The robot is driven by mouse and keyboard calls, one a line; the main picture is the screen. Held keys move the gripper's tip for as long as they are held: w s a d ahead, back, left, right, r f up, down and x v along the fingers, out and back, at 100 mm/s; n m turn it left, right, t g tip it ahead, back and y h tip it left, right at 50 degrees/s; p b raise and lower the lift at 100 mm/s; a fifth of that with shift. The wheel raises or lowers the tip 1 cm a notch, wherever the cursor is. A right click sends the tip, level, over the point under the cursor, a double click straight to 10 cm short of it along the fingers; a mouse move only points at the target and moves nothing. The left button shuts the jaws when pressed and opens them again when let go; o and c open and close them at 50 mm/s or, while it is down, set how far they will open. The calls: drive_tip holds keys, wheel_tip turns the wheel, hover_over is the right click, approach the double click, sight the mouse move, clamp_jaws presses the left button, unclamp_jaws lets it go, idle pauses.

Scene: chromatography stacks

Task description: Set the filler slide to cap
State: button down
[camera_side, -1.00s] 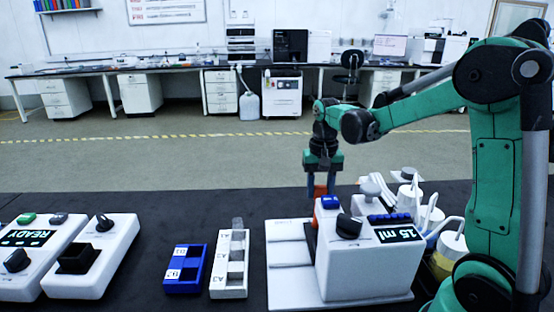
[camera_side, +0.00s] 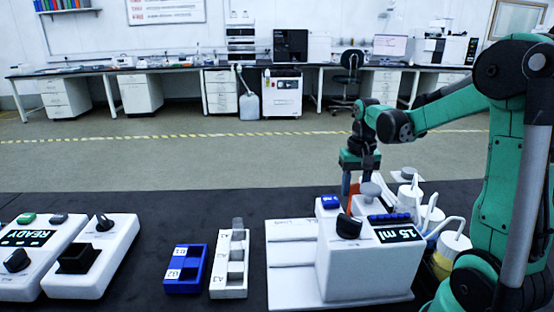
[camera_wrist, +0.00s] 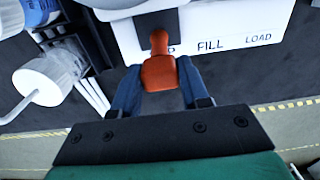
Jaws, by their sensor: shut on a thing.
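The filler (camera_side: 335,270) is a white box with a "15 ml" display, a black knob and a blue button. Its slide has an orange handle (camera_side: 353,200), partly hidden behind the box in the side view. The handle also shows in the wrist view (camera_wrist: 159,72), in front of the white label strip (camera_wrist: 225,38). The strip reads FILL and LOAD; the handle stands left of FILL, over a label it mostly covers. My gripper (camera_side: 354,186) is shut on the handle, with a blue finger on each side of it in the wrist view (camera_wrist: 160,88).
White bottles and tubing (camera_side: 430,212) crowd right of the handle. A blue rack (camera_side: 185,270) and a white rack (camera_side: 230,264) stand left of the filler. Further left are a READY box (camera_side: 35,255) and another white device (camera_side: 92,256). Dark table is bare behind the racks.

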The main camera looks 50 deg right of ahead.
drive_tip(key=shift+s+d, duration=0.15)
drive_tip(key=shift+d, duration=0.1)
drive_tip(key=shift+c, duration=2.2)
unclamp_jaws()
drive_tip(key=shift+a, duration=0.1)
drive_tip(key=shift+r, duration=2.85)
drive_tip(key=w+a+f+n+t, duration=0.1)
drive_tip(key=a+n+t, duration=0.6)
drive_tip(key=a, duration=1.2)
drive_tip(key=shift+a+f+n, duration=0.35)
drive_tip(key=shift+a+n, duration=0.05)
drive_tip(key=shift+n, duration=0.6)
